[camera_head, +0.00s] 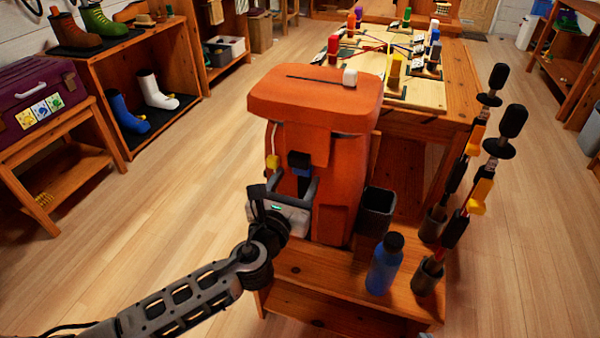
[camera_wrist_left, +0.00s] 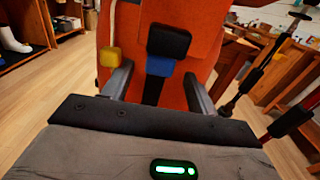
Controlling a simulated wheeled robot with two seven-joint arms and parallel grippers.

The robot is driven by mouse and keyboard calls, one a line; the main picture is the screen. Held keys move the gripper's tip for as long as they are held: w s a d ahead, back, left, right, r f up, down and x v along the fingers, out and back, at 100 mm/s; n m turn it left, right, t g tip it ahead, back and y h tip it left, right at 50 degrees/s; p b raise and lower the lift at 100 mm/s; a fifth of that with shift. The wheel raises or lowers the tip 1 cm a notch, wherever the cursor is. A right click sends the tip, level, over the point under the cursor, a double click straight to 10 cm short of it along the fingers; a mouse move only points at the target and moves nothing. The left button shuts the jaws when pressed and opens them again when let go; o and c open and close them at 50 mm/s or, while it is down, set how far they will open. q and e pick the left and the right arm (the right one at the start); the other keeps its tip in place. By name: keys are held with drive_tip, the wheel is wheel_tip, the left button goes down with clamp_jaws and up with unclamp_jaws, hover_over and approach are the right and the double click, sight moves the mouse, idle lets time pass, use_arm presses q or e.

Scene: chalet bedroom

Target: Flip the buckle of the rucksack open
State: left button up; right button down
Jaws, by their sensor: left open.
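An orange rucksack (camera_head: 335,190) stands upright on a wooden bench, its flap on top. Its buckle (camera_head: 300,160) is a black piece over a blue piece on a dark strap down the front. In the left wrist view the buckle (camera_wrist_left: 168,42) is near the top centre, with the blue part just under the black part. My left gripper (camera_head: 290,184) is open in front of the rucksack, just below the buckle. In the left wrist view its fingers (camera_wrist_left: 157,78) stand either side of the strap, with nothing visibly held. My right gripper is not in view.
A yellow toggle on a cord (camera_wrist_left: 110,57) hangs left of the buckle. A dark open container (camera_head: 376,212), a blue bottle (camera_head: 384,265) and poles in dark cups (camera_head: 428,275) stand right of the rucksack. A table (camera_head: 455,100) is behind; floor at left is clear.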

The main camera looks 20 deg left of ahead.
sight(301, 172)
use_arm(q)
drive_tip(key=w, duration=0.3)
drive_tip(key=shift+w+d, duration=0.1)
drive_tip(key=shift+w, duration=0.05)
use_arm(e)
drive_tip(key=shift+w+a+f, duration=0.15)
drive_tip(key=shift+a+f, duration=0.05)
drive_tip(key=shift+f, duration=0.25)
